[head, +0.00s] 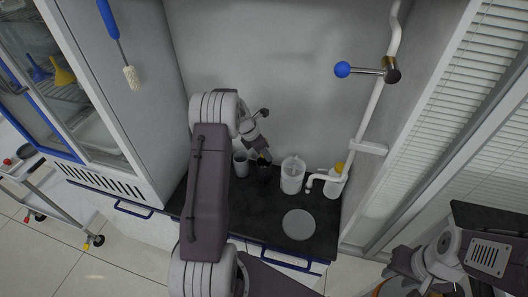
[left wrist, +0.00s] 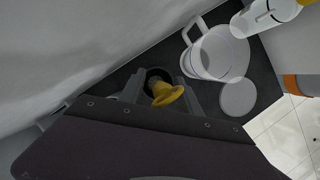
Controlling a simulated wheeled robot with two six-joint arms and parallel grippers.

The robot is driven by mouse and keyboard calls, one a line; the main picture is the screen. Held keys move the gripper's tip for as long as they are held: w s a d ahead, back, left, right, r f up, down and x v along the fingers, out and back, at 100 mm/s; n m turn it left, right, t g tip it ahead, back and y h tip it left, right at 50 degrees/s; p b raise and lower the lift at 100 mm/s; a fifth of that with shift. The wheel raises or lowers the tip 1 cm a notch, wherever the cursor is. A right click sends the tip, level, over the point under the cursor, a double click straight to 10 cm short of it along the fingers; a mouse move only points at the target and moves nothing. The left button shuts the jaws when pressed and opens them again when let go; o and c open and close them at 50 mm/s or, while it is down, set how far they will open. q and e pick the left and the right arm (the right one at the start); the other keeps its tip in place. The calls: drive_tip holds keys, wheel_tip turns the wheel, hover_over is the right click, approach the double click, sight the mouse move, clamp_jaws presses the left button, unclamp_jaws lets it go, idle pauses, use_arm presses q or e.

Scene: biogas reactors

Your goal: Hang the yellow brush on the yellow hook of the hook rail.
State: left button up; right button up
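My left gripper (head: 262,157) points down over a dark cup (head: 263,173) on the black counter. In the left wrist view, a yellow piece (left wrist: 165,94), apparently the brush's handle end, rises from the dark cup (left wrist: 155,73). It lies between the two fingers (left wrist: 162,92), which stand apart; no firm grip on it shows. The brush's lower part is hidden. The hook rail and its yellow hook are not in view. My right arm (head: 440,258) is at the lower right; its fingers cannot be made out.
A blue-handled brush (head: 110,20) hangs along the cabinet side. A grey cup (head: 241,165), a clear jug (head: 292,175), a yellow-capped bottle (head: 336,183) and a grey disc (head: 299,224) are on the counter. A white pipe with a blue-knobbed lever (head: 343,69) rises at the right.

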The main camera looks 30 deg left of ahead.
use_arm(q)
drive_tip(key=shift+f, duration=0.1)
drive_tip(key=shift+f+b, duration=0.2)
drive_tip(key=shift+b, duration=0.6)
drive_tip(key=v, duration=0.9)
drive_tip(key=shift+r+b, duration=0.4)
drive_tip(key=shift+f, duration=0.1)
